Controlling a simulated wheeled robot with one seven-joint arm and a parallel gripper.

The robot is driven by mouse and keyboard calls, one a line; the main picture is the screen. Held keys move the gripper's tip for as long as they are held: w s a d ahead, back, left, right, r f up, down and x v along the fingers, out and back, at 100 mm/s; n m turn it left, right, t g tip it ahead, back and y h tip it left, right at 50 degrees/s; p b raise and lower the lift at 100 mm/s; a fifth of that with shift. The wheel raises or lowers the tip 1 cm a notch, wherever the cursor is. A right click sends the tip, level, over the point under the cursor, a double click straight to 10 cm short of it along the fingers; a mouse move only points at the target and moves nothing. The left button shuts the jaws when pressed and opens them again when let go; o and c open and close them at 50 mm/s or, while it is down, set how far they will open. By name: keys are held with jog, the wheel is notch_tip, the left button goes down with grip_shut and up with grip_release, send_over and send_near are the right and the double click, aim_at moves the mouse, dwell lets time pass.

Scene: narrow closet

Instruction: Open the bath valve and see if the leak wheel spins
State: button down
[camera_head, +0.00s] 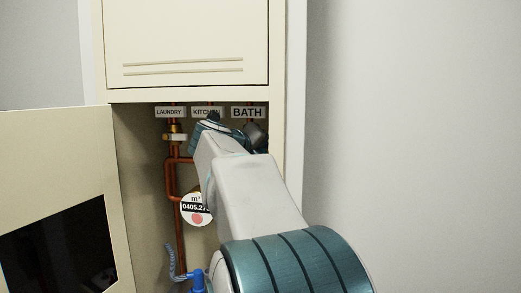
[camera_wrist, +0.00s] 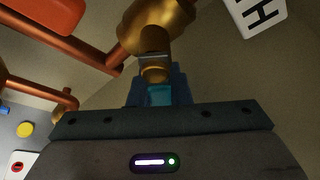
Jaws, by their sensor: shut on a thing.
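The bath valve (camera_wrist: 160,22) shows in the wrist view as a brass body on copper pipe, with a short stem pointing toward me. My gripper (camera_wrist: 157,88) is shut on the valve at that stem; the exact contact is partly hidden by the fingers. In the head view the BATH label (camera_head: 248,112) sits above, and my arm hides most of the valve and the fingers.
The laundry valve (camera_head: 175,137) and copper pipes (camera_head: 170,180) stand left of my arm. A hinged door (camera_head: 55,160) is open at left. The cabinet's right edge (camera_head: 278,140) is close to my wrist.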

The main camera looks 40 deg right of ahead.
jog(key=shift+s+d+r+n+h+p, duration=0.15)
jog(key=shift+r+n+h+p, duration=0.4)
jog(key=shift+n, duration=0.5)
jog(key=shift+s+d+r+n+h+p, duration=0.1)
jog(key=shift+r+n+h+p, duration=0.35)
jog(key=shift+n+p, duration=0.5)
jog(key=shift+s+d+r+n+h+p, duration=0.15)
jog(key=shift+r+n+h+p, duration=0.4)
jog(key=shift+n, duration=0.65)
jog(key=shift+a+f, duration=0.1)
jog(key=c, duration=1.3)
grip_release()
jog(key=shift+c, duration=0.2)
jog(key=b+v, duration=0.2)
jog(key=v, duration=1.2)
jog(key=shift+w+b, duration=0.15)
jog(key=shift+b, duration=0.2)
jog(key=shift+w, duration=0.1)
